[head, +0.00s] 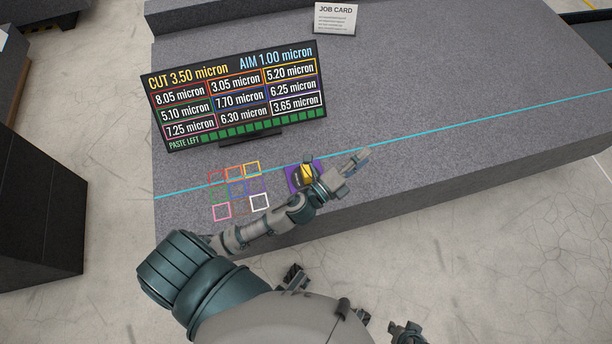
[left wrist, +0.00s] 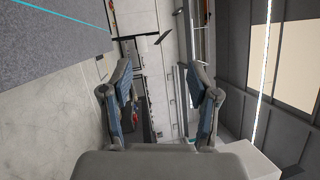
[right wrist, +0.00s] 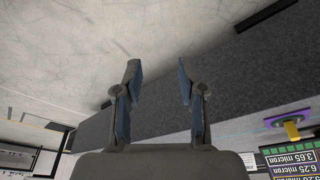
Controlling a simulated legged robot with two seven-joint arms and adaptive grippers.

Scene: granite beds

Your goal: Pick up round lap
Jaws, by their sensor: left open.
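The round lap seems to be the dark, round piece with a yellow handle (head: 307,172) on a purple square (head: 290,178) on the granite bed. My left forearm partly hides it in the head view. The yellow handle also shows in the right wrist view (right wrist: 292,131). My left gripper (head: 360,160) is open and empty above the bed, just right of the lap. In the left wrist view its fingers (left wrist: 160,80) stand apart and point away from the lap. My right gripper (right wrist: 158,68) is open and empty in front of the bed's side.
A dark display board (head: 236,95) stands behind several coloured square outlines (head: 221,212) on the bed (head: 430,70). A job card (head: 335,18) stands at the back. A cyan line (head: 480,119) crosses the bed. The bed's right part is clear. A black cabinet (head: 40,215) stands left.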

